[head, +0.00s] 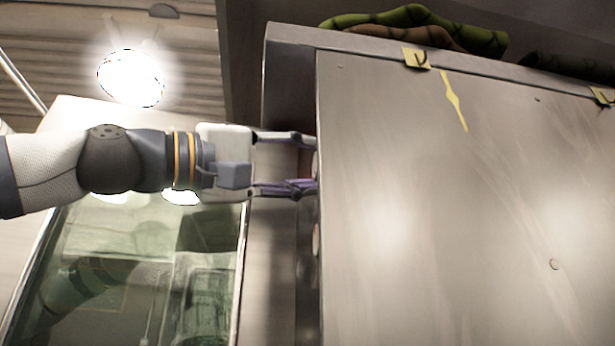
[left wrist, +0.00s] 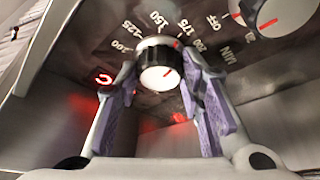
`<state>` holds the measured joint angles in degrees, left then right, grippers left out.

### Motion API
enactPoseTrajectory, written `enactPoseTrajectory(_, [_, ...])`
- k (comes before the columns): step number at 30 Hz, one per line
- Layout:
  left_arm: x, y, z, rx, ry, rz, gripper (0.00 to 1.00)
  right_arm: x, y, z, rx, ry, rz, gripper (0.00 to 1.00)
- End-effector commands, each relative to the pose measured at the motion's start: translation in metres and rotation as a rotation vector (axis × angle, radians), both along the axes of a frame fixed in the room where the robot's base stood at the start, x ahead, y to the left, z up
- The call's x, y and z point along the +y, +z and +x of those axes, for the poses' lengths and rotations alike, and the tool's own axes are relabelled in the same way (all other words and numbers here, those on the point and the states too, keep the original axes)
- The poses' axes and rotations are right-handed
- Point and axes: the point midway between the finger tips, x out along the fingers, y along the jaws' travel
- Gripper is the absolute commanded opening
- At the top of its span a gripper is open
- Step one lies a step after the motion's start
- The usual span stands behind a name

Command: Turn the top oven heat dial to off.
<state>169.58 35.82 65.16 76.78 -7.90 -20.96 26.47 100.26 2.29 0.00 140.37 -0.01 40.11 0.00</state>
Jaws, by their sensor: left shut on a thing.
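The heat dial (left wrist: 160,72) is a dark-rimmed knob with a pale face and a red mark, in the middle of the left wrist view. Numbers from 100 to 200 curve around its far side. The red mark on its face points toward the upper right. My left gripper (left wrist: 160,88) is shut on this dial, one purple-padded finger on each side. In the head view my left gripper (head: 308,164) reaches the narrow front of the steel oven (head: 440,200), whose edge mostly hides the dial. My right gripper is not in view.
A second dial (left wrist: 274,17) is beside the held one, near the lettering OFF and MIN. A red lit indicator (left wrist: 104,78) is left of the held dial.

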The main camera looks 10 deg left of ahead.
Motion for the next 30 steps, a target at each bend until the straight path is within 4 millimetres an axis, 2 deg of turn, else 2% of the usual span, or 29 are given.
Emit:
enactPoseTrajectory(2, [0.000, 0.000, 0.000, -0.001, -0.001, -0.001, 0.07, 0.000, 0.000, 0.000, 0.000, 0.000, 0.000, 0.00])
enactPoseTrajectory(3, [0.000, 0.000, 0.000, -0.001, 0.000, 0.000, 0.37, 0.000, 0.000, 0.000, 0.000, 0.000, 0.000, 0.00])
enactPoseTrajectory(6, [0.000, 0.000, 0.000, -0.001, -0.001, 0.001, 0.55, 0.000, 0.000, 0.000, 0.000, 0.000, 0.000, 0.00])
enactPoseTrajectory(17, [0.000, 0.000, 0.000, -0.001, 0.000, 0.001, 0.55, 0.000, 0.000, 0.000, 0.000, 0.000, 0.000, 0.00])
enactPoseTrajectory(20, [0.006, -0.001, -0.004, 0.000, -0.001, -0.001, 0.55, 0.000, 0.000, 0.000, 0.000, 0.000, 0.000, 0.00])
enactPoseTrajectory(30, [0.073, -0.022, -0.052, -0.002, 0.000, -0.003, 0.55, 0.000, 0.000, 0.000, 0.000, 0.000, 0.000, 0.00])
